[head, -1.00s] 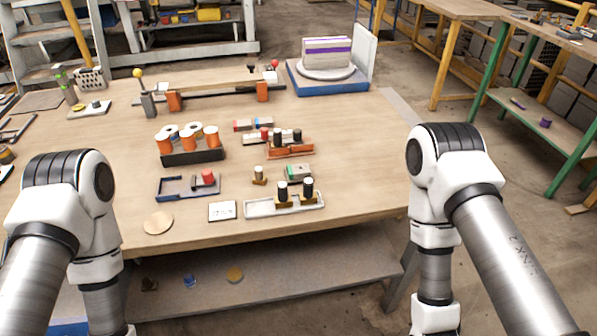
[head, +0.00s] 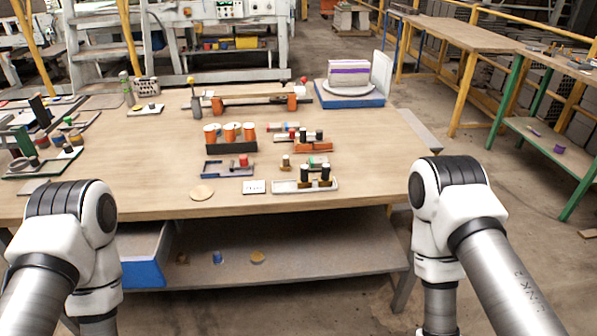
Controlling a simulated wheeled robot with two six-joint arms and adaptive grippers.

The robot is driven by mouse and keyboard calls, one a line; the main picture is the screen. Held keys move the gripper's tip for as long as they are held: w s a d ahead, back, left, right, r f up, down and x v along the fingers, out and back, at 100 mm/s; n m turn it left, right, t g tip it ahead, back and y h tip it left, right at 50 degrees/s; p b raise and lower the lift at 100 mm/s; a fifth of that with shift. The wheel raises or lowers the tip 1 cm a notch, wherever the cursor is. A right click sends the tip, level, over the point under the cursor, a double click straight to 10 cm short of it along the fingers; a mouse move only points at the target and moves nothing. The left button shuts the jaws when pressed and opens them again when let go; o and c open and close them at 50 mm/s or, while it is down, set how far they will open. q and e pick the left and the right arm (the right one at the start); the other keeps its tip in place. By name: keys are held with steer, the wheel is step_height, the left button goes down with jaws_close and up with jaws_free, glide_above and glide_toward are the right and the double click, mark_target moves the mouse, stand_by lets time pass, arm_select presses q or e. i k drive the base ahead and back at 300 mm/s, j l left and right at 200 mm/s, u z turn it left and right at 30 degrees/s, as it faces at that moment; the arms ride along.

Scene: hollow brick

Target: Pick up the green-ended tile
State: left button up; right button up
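A small tile with a green end (head: 317,161) lies on the wooden table (head: 130,180), right of the middle. It lies just behind a white tray (head: 290,186) that holds dark-topped pieces, and in front of an orange tray (head: 314,147). The dark-topped pieces partly hide it. Both of my arms stand in front of the table, one at each side. Their lower ends run out of the bottom of the picture, so neither gripper is in view.
Orange spools (head: 230,132) stand in a black holder left of the middle. A blue tray (head: 228,169), a round disc (head: 202,192) and a white card (head: 254,187) lie nearer the front edge. A blue-based stand (head: 349,101) is at the back right. A lower shelf (head: 300,255) runs beneath.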

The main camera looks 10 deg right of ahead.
mark_target(315, 162)
steer(key=i+l+u, duration=0.15)
steer(key=l+u, duration=0.25)
steer(key=l, duration=0.15)
steer(key=l+u, duration=0.85)
steer(key=l, duration=0.3)
